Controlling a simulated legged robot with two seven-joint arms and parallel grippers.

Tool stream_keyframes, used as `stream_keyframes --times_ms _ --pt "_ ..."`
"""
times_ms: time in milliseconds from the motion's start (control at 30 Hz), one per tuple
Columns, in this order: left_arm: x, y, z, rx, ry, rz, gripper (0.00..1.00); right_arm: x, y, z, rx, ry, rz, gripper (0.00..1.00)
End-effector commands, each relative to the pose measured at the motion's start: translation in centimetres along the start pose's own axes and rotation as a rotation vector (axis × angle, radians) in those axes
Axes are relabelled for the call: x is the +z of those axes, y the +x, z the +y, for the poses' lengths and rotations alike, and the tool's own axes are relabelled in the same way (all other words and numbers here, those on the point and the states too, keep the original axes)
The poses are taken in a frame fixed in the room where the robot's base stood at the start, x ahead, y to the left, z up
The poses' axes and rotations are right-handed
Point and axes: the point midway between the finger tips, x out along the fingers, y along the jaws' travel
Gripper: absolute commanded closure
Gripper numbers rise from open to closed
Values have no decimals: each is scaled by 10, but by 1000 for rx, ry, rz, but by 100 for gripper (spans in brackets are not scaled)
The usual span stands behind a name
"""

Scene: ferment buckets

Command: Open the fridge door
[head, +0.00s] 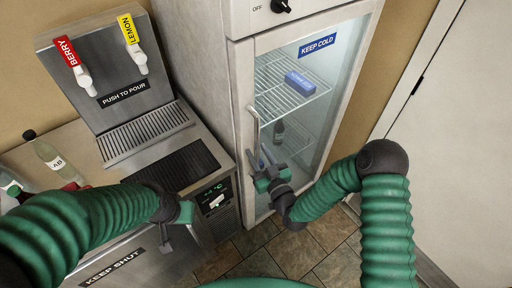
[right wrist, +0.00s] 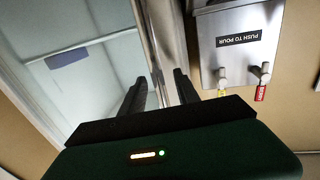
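The fridge door (head: 331,50) is a glass panel in a pale frame and looks shut. Its grey vertical handle (head: 253,128) runs along the door's left edge. My right gripper (head: 262,178) is at the lower end of the handle. In the right wrist view, the two dark fingers of my right gripper (right wrist: 160,88) are apart, with a grey upright strip between them, and I cannot tell whether they touch the handle. My left gripper (head: 178,212) hangs in front of the counter, away from the fridge; its fingers are not clear.
A drink dispenser (head: 112,90) with red and yellow taps stands left of the fridge. Bottles (head: 47,153) stand on the counter at the left. A blue item (head: 300,82) lies on a wire shelf inside the fridge. Tiled floor (head: 300,250) is open in front.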

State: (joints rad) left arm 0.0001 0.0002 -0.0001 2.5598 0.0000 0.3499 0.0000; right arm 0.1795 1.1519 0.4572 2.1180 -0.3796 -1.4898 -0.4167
Motion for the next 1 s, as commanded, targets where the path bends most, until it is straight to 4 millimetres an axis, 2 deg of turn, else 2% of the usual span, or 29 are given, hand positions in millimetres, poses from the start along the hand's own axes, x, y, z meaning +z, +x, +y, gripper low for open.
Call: stream_keyframes --times_ms 133,400,700,1000 --pt "0 -2 0 0 0 0 64 0 15 0 1 1 0 62" --pt "0 -2 0 0 0 0 64 1 17 0 1 1 -1 62" --pt "0 -2 0 0 0 0 64 1 17 0 1 1 -1 100" --pt "0 -2 0 0 0 0 64 0 17 0 0 0 0 100"
